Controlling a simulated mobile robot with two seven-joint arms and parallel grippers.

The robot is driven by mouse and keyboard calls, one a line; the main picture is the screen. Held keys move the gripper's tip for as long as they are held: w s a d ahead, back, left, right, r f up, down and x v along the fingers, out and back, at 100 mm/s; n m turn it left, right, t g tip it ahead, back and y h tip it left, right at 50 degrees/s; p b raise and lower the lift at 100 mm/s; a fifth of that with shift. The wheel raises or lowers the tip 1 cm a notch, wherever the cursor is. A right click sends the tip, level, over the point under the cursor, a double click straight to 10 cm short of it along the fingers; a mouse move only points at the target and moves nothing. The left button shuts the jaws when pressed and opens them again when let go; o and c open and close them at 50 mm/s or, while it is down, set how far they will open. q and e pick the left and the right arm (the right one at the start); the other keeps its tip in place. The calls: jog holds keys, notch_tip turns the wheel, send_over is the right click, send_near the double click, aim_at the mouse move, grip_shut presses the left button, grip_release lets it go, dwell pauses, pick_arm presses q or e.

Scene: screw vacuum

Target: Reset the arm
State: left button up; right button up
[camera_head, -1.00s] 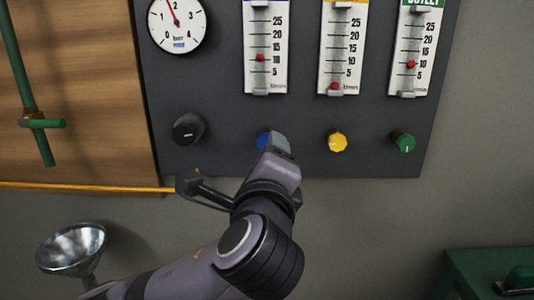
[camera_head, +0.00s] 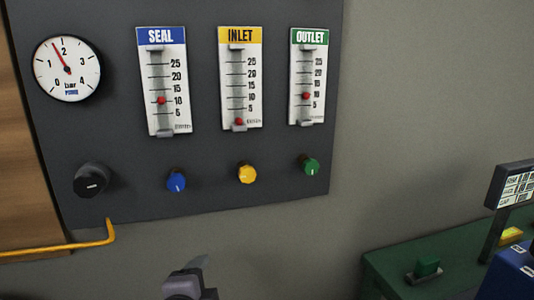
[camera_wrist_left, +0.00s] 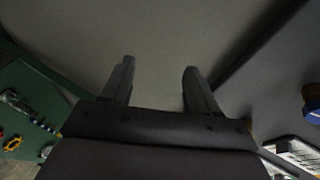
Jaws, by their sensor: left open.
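My left gripper (camera_head: 190,281) shows at the bottom edge of the head view, below the dark control panel (camera_head: 130,140) and apart from it. In the left wrist view the left gripper (camera_wrist_left: 160,85) has its two fingers spread, with nothing between them and a plain grey surface behind. Most of the left arm is out of the head view. My right gripper is not in view.
The panel carries a pressure gauge (camera_head: 67,68), a black knob (camera_head: 91,180), a blue knob (camera_head: 176,181), a yellow knob (camera_head: 247,173) and a green knob (camera_head: 309,164). A yellow pipe (camera_head: 70,248) runs below. A green machine (camera_head: 385,265) stands at lower right.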

pick_arm(q)
jog(key=s+a+f+n+g+h+p, duration=0.1)
jog(key=s+f+n, duration=0.3)
jog(key=f, duration=0.4)
jog(key=s+a+f+n+g+h+p, duration=0.1)
jog(key=s+a+f+n, duration=0.15)
jog(key=s+f, duration=0.35)
jog(key=s+a+f+n+g+p, duration=0.1)
jog(key=s+a+f+n, duration=0.3)
jog(key=s+f+n, duration=0.4)
jog(key=shift+s+a+f, duration=0.25)
jog(key=shift+s+a, duration=0.15)
jog(key=shift+s, duration=0.55)
